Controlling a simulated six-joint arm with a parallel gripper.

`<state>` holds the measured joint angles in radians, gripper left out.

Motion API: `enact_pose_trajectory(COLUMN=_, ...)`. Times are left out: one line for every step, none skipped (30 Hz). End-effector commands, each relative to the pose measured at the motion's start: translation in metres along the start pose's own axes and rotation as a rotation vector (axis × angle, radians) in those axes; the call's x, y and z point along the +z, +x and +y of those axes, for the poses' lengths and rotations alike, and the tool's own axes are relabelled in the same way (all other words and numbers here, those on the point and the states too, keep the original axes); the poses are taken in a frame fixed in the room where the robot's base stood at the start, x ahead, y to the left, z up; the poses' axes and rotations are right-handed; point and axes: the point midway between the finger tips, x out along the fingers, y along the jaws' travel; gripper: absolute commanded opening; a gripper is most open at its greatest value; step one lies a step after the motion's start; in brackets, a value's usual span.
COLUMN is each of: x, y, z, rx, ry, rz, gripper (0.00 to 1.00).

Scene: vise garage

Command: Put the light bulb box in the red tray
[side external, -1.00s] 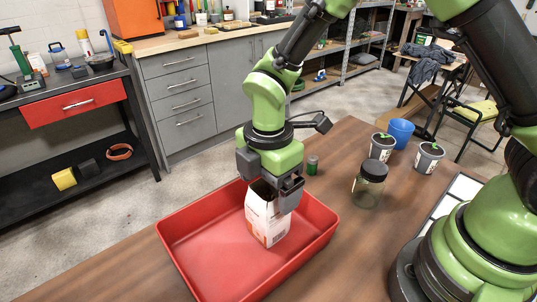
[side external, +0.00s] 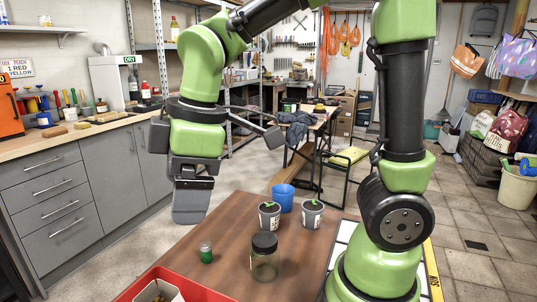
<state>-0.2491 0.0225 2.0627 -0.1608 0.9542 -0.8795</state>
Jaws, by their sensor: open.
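The light bulb box (side external: 158,291) is at the bottom edge of the view, inside the red tray (side external: 202,289). Only its white upper part shows; its top looks open, and its lower part is cut off by the picture edge. The tray is mostly out of view too. My gripper (side external: 190,213) is open and empty, pointing down, well above the box and apart from it.
Two potted plants (side external: 269,216) (side external: 312,213) and a blue bucket (side external: 283,197) stand farther back.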

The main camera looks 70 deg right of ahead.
Motion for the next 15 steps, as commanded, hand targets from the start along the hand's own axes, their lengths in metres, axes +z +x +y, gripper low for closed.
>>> enact_pose_trajectory(x=0.013, y=-0.018, z=-0.002, rx=0.027, ry=0.147, rz=0.055, gripper=0.91)
enact_pose_trajectory(x=0.021, y=-0.027, z=-0.003, rx=0.038, ry=0.237, rz=0.085, gripper=0.91)
enact_pose_trajectory(x=0.030, y=-0.037, z=-0.006, rx=0.050, ry=0.355, rz=0.127, gripper=0.91)
enact_pose_trajectory(x=0.037, y=-0.043, z=-0.009, rx=0.057, ry=0.441, rz=0.158, gripper=0.91)
enact_pose_trajectory(x=0.044, y=-0.049, z=-0.012, rx=0.062, ry=0.525, rz=0.187, gripper=0.91)
enact_pose_trajectory(x=0.053, y=-0.055, z=-0.016, rx=0.065, ry=0.631, rz=0.227, gripper=0.91)
enact_pose_trajectory(x=0.059, y=-0.058, z=-0.019, rx=0.067, ry=0.703, rz=0.255, gripper=0.91)
enact_pose_trajectory(x=0.065, y=-0.061, z=-0.022, rx=0.067, ry=0.772, rz=0.283, gripper=0.91)
enact_pose_trajectory(x=0.071, y=-0.064, z=-0.026, rx=0.065, ry=0.855, rz=0.317, gripper=0.91)
enact_pose_trajectory(x=0.076, y=-0.066, z=-0.029, rx=0.064, ry=0.910, rz=0.340, gripper=0.91)
enact_pose_trajectory(x=0.080, y=-0.067, z=-0.031, rx=0.062, ry=0.957, rz=0.360, gripper=0.91)
enact_pose_trajectory(x=0.084, y=-0.069, z=-0.034, rx=0.058, ry=1.014, rz=0.384, gripper=0.91)
enact_pose_trajectory(x=0.086, y=-0.069, z=-0.036, rx=0.055, ry=1.048, rz=0.399, gripper=0.91)
enact_pose_trajectory(x=0.088, y=-0.069, z=-0.037, rx=0.052, ry=1.075, rz=0.410, gripper=0.91)
enact_pose_trajectory(x=0.090, y=-0.070, z=-0.038, rx=0.050, ry=1.103, rz=0.422, gripper=0.91)
